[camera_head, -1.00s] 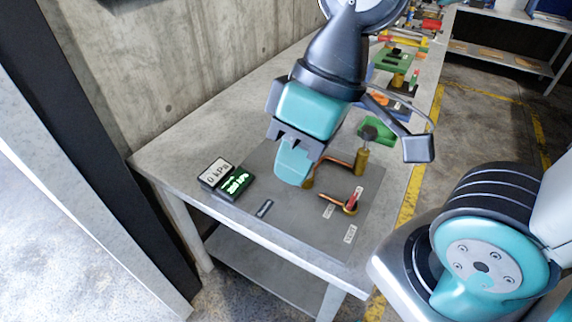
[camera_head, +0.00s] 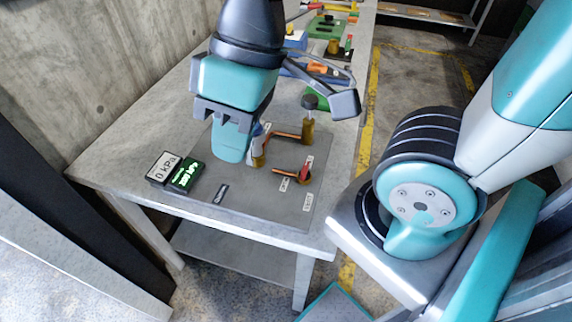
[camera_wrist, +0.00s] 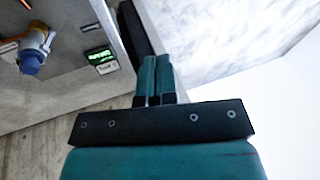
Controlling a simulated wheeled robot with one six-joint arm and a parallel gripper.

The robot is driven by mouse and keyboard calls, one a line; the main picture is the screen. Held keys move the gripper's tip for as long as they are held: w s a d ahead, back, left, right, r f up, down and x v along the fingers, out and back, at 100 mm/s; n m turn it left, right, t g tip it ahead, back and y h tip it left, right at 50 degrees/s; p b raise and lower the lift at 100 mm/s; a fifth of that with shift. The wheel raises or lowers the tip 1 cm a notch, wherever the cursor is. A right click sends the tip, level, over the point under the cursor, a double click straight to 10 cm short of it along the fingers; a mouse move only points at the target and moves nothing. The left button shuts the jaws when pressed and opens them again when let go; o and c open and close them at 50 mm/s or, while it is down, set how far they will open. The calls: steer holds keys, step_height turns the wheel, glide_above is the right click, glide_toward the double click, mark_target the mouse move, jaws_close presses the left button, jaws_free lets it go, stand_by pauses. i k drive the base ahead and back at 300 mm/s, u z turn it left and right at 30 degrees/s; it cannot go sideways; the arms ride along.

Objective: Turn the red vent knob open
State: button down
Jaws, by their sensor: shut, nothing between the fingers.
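The red vent knob (camera_head: 305,169) sits on a small brass fitting at the right of the grey panel (camera_head: 255,203), with small white labels beside it. A copper pipe stub (camera_head: 284,173) runs left from that fitting. My gripper (camera_head: 230,152) is shut and empty above the panel, left of the red knob and apart from it. A brass valve (camera_head: 258,158) stands just right of my fingers and is partly hidden by them. In the wrist view my shut fingers (camera_wrist: 160,70) point away from the panel's fittings, and a blue-capped valve (camera_wrist: 31,62) shows at left. The red knob is not visible there.
A "0 kPa" gauge (camera_head: 164,167) and a green-lit display (camera_head: 186,175) stand at the panel's left. A brass post with a dark round knob (camera_head: 308,118) stands behind the red knob. Other coloured stations line the bench farther back. A concrete wall is at left.

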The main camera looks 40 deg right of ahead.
mark_target(304, 174)
steer(key=k, duration=1)
steer(key=z, duration=1.05)
steer(key=i, duration=0.75)
steer(key=u, duration=0.85)
